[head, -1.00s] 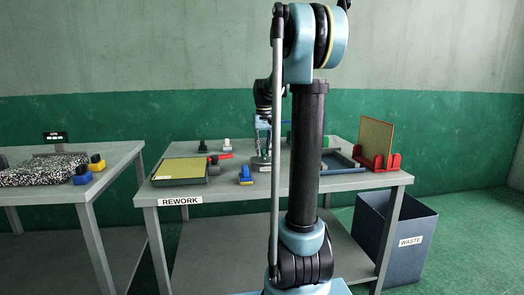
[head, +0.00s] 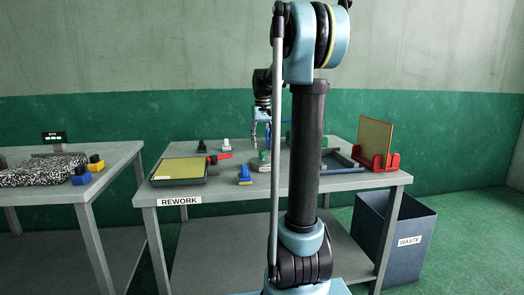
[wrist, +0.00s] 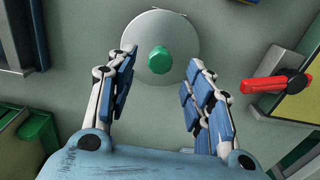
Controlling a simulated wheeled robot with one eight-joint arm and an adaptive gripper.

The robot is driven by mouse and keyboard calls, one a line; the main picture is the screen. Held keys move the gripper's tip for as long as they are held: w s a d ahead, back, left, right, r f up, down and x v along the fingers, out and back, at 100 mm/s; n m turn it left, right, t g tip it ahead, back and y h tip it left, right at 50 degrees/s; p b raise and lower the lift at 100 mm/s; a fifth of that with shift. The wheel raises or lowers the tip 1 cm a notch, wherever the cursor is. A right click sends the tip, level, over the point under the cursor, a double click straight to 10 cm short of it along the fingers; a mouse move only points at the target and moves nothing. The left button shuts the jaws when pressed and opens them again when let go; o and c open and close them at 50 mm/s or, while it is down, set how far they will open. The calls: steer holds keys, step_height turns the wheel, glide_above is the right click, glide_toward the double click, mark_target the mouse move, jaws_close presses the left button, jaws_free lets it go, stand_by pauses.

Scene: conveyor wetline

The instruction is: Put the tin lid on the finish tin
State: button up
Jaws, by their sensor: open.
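The tin lid (wrist: 182,38) is a round grey disc with a green knob (wrist: 160,60) at its middle. In the head view the lid (head: 261,166) is small, on the middle of the rework table. I cannot tell whether the finish tin is under it; no separate tin is clear to me. My gripper (wrist: 160,95) is open and empty, its fingers apart on either side of the knob in the wrist view. In the head view my gripper (head: 262,143) is above the lid, apart from it, partly behind my arm.
A red-handled tool (wrist: 275,83) is right of the lid in the wrist view; a green bin (wrist: 35,135) is lower left. On the rework table (head: 225,190) are a yellow-topped panel (head: 180,170), a blue block (head: 245,175) and a red rack (head: 380,161). A waste bin (head: 395,245) stands right.

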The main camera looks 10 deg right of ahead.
step_height(320, 180, up, 8)
stand_by(0.4)
steer(key=shift+t, duration=0.8)
steer(key=s+f, duration=0.6)
steer(key=s, duration=0.2)
steer(key=s+f, duration=0.6)
steer(key=s, duration=0.3)
steer(key=s+f, duration=0.6)
steer(key=s, duration=0.3)
steer(key=shift+s+a, duration=0.2)
steer(key=shift+s, duration=0.05)
steer(key=s+f, duration=0.8)
steer(key=f, duration=0.3)
steer(key=shift+f+t, duration=0.15)
steer(key=shift+t, duration=0.15)
steer(key=shift+s, duration=0.1)
steer(key=shift+w+f, duration=0.2)
steer(key=shift+w, duration=0.25)
